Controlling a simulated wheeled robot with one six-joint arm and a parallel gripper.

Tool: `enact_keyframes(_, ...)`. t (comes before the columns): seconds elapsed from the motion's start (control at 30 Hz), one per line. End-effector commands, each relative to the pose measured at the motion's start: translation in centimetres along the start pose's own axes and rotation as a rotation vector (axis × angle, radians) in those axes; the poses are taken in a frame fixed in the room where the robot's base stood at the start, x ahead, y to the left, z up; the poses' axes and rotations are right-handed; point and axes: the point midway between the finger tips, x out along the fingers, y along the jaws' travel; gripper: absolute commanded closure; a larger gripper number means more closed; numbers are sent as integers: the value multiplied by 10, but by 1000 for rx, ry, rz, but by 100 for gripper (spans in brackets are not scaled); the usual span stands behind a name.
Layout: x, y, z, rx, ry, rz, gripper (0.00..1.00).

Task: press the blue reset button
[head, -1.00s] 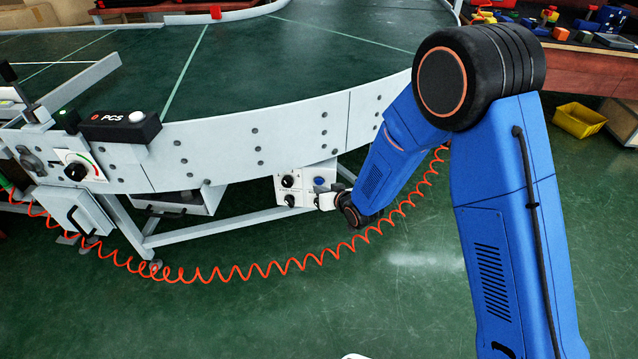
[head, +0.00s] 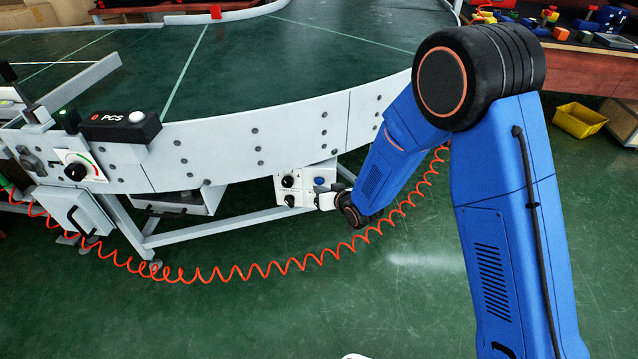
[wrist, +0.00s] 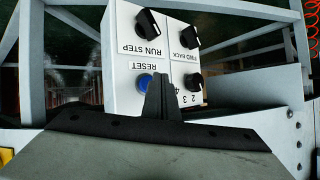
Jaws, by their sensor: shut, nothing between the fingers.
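The blue reset button (head: 319,181) is on the front of a white control box (head: 291,186) under the curved conveyor's rim. In the wrist view the button (wrist: 145,81) sits beside the upside-down RESET label, at the lower left of the box face (wrist: 122,50). My gripper (wrist: 160,80) is shut and empty. Its dark fingertips lie just right of the button in that view and partly cover the panel. Whether they touch the panel I cannot tell. In the head view my gripper (head: 328,201) is small, close to the box's lower right.
Black knobs for RUN/STEP (wrist: 149,22) and FWD/BACK (wrist: 191,37), and a numbered knob (wrist: 192,83), share the panel. The conveyor's white side wall (head: 250,143) is above the box. An orange coiled hose (head: 290,265) hangs below. A yellow bin (head: 578,120) is on the floor at right.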

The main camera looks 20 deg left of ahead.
Motion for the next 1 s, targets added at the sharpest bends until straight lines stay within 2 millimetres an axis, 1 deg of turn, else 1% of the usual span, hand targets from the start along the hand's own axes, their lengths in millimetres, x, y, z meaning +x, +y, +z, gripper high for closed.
enact_keyframes(0.3,6,4,-4,0,1,0,100)
enact_keyframes(1.0,8,6,-6,0,0,0,100)
